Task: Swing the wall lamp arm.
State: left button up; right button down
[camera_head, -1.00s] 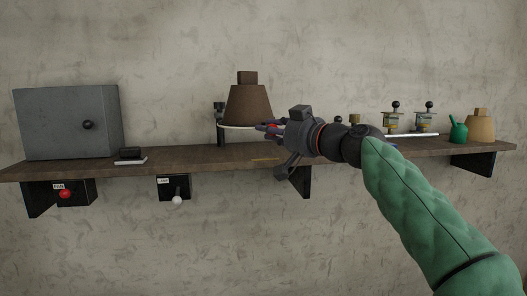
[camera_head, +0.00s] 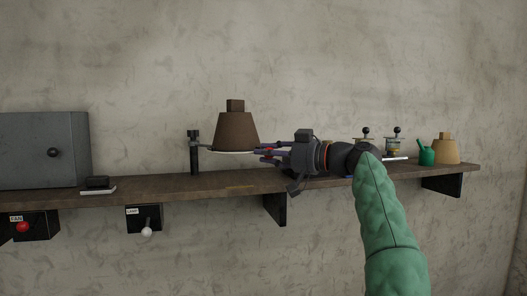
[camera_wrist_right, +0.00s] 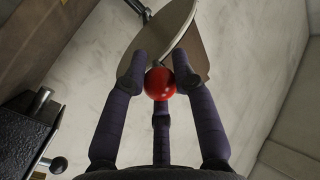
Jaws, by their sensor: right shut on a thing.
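The wall lamp has a brown cone-shaped shade (camera_head: 236,131) with a pale rim, held out to the right of a dark post (camera_head: 194,152) by a short arm. Part of the shade also shows in the right wrist view (camera_wrist_right: 196,56). My right gripper (camera_head: 270,154) is at the right side of the shade. In the right wrist view, its fingers are closed around a red ball knob (camera_wrist_right: 160,84) beside the shade's rim. My left gripper is not in view.
A wooden shelf (camera_head: 215,185) runs along the wall. On it are a grey box (camera_head: 30,150) at left, and a green watering can (camera_head: 427,155) and tan pot (camera_head: 446,149) at right. Below hang the FAN switch (camera_head: 23,227) and LAMP switch (camera_head: 146,232).

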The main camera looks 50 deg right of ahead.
jog(key=shift+d+r+n+y+p, duration=0.2)
jog(key=shift+d+n+y+p, duration=0.1)
jog(key=shift+d+y, duration=0.15)
jog(key=c, duration=1.1)
grip_release()
jog(key=shift+f, duration=0.1)
jog(key=shift+o, duration=0.6)
jog(key=shift+s, duration=0.2)
jog(key=shift+w, duration=0.1)
jog(key=shift+d+f, duration=0.1)
jog(key=v, duration=1.2)
